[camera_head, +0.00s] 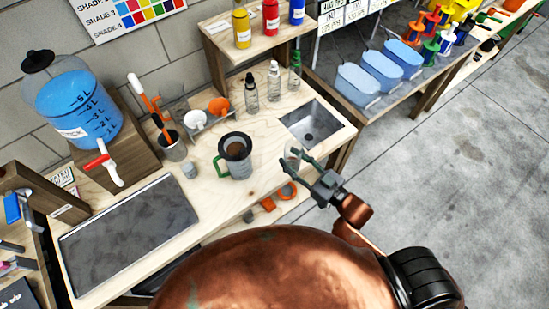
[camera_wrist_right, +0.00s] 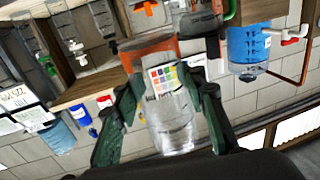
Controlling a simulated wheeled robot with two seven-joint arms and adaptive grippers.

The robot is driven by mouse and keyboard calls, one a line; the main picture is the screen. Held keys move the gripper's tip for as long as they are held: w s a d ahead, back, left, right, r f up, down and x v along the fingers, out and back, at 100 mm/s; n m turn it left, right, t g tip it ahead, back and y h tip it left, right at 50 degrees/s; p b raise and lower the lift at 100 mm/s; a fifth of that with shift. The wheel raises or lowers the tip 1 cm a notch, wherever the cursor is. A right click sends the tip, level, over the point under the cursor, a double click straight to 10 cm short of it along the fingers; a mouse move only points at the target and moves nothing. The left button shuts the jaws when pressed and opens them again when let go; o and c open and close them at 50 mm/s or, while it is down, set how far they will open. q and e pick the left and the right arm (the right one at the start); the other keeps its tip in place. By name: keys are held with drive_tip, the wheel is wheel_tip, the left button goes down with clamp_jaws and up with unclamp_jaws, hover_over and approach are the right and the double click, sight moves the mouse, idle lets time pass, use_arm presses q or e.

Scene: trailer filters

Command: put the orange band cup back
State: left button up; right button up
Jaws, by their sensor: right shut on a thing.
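My right gripper (camera_head: 312,172) is at the right front of the wooden bench, near the sink. Its dark fingers are closed on a clear cup (camera_head: 293,157). In the right wrist view the clear cup (camera_wrist_right: 172,125) sits between the two green-grey fingers, and the background shows through it. An orange band (camera_wrist_right: 147,50) shows at the cup's far end in that view; I cannot tell for sure that it belongs to the cup. In the head view the cup is small and partly hidden by the fingers. My left gripper is out of view.
A mug with a dark-filled filter (camera_head: 236,155) stands left of my gripper. A sink (camera_head: 311,124) lies behind it. Further left are a white rack with orange parts (camera_head: 218,108), a tool cup (camera_head: 172,145) and a blue water tank (camera_head: 78,105). Bottles (camera_head: 274,80) stand at the back.

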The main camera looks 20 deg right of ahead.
drive_tip(key=shift+s+d+f+y, duration=0.1)
drive_tip(key=shift+f+y, duration=0.2)
drive_tip(key=shift+f, duration=0.15)
drive_tip(key=w, duration=0.1)
drive_tip(key=w+f, duration=0.1)
drive_tip(key=shift+w+f+g+b, duration=0.1)
drive_tip(key=shift+w+g+b, duration=0.2)
drive_tip(key=w+f, duration=0.2)
drive_tip(key=w, duration=0.1)
drive_tip(key=w+a+f+b, duration=0.1)
drive_tip(key=w+f, duration=0.2)
drive_tip(key=w+f+b, duration=0.1)
drive_tip(key=w+f, duration=0.1)
drive_tip(key=w, duration=0.2)
drive_tip(key=shift+w+a+f, duration=0.1)
drive_tip(key=shift+a+f, duration=0.3)
drive_tip(key=shift+w+a+f, duration=0.1)
drive_tip(key=shift+w+f, duration=0.4)
drive_tip(key=shift+f, duration=0.1)
wheel_tip(320, 180, down, 3)
drive_tip(key=shift+b, duration=0.5)
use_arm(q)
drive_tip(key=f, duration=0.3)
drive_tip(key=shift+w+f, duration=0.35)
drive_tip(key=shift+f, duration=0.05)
use_arm(e)
drive_tip(key=o, duration=1.4)
drive_tip(key=shift+f, duration=0.1)
